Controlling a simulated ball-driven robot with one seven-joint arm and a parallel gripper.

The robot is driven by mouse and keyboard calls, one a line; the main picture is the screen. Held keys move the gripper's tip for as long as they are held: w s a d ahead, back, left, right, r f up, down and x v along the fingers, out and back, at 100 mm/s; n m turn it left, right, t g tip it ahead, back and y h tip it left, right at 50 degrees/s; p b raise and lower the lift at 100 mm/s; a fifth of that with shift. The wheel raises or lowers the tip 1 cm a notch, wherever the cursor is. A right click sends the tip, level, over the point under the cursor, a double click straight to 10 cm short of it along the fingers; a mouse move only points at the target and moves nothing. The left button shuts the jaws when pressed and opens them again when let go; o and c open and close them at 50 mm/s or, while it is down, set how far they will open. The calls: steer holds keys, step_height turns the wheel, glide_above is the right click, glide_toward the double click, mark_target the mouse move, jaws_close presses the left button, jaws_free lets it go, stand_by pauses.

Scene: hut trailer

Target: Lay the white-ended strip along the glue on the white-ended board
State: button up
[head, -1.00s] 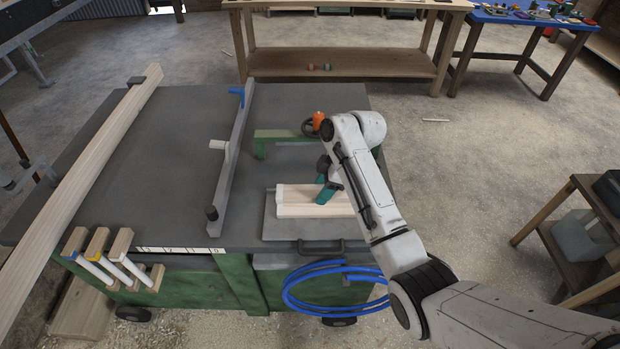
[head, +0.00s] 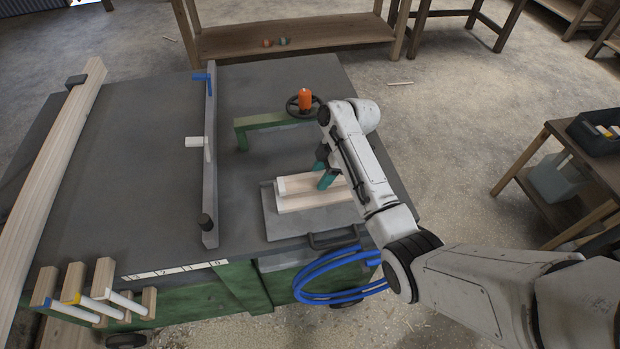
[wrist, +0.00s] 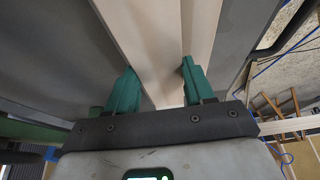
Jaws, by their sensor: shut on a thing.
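My gripper (head: 323,172) is over the front right of the green-sided bench, shut on a pale wooden strip (head: 296,183). The wrist view shows the strip (wrist: 150,45) running between the two green fingers (wrist: 158,85). The pale board (head: 300,204) lies on a grey plate, directly under or against the strip, with its length the same way. I cannot tell whether the two touch. The left ends of both look pale; their right parts are hidden behind my arm. No glue can be made out.
A green bracket (head: 270,123) with a dark wheel and an orange piece stands just behind. A grey fence (head: 210,160) crosses the bench to the left. Several pale uprights with coloured-ended pieces (head: 100,290) stand at the front left. A blue hose (head: 330,280) hangs in front.

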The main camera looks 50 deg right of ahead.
steer(key=shift+d+f, duration=0.1)
steer(key=shift+f, duration=0.3)
steer(key=shift+d+r, duration=0.1)
steer(key=shift+s, duration=0.1)
steer(key=o, duration=1.1)
